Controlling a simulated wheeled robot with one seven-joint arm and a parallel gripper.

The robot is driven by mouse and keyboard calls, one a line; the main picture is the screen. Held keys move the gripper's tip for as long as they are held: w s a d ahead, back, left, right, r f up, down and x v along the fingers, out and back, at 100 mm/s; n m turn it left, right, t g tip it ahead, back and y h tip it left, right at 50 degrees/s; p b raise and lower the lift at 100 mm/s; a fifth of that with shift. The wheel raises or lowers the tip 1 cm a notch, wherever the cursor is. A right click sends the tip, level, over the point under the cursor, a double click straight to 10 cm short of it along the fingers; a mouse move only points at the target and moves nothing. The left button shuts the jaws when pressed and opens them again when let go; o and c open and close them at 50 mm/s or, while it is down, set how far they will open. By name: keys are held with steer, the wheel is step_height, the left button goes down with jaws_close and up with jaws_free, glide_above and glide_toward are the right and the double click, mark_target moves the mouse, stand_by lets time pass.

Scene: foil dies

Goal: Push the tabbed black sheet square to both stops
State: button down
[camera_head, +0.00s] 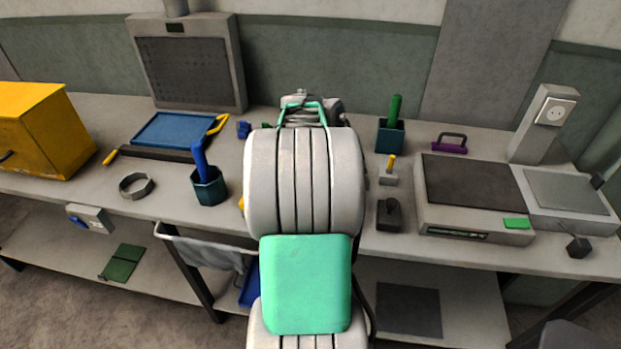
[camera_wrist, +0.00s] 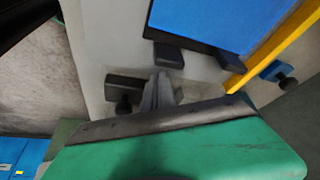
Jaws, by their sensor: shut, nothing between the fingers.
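A dark rectangular sheet or plate (camera_head: 472,181) lies flat on a grey machine at the right in the head view. A small green piece (camera_head: 516,223) sits at its near right corner. I cannot tell if this is the tabbed sheet, and I cannot pick out its two stops. My gripper (camera_wrist: 160,88) is shut and empty in the wrist view, close over the pale bench, between two small dark blocks (camera_wrist: 126,85) (camera_wrist: 169,56). In the head view my own arm hides the gripper.
A blue board (camera_head: 178,130) with a yellow handle (camera_head: 217,124) lies on the bench at left; in the wrist view a blue panel (camera_wrist: 215,20) and yellow bar (camera_wrist: 268,48) stand close. Cups (camera_head: 208,188) (camera_head: 390,136) and a purple-handled block (camera_head: 449,145) flank my arm.

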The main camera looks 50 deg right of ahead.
steer(key=shift+w+a, duration=0.35)
steer(key=shift+w, duration=0.25)
steer(key=shift+w+a, duration=0.3)
steer(key=shift+w, duration=0.35)
steer(key=shift+w+a, duration=0.35)
steer(key=shift+w, duration=0.25)
steer(key=shift+s+d, duration=0.1)
steer(key=shift+s+d, duration=0.2)
steer(key=shift+s, duration=0.2)
step_height(320, 180, up, 8)
steer(key=p, duration=0.5)
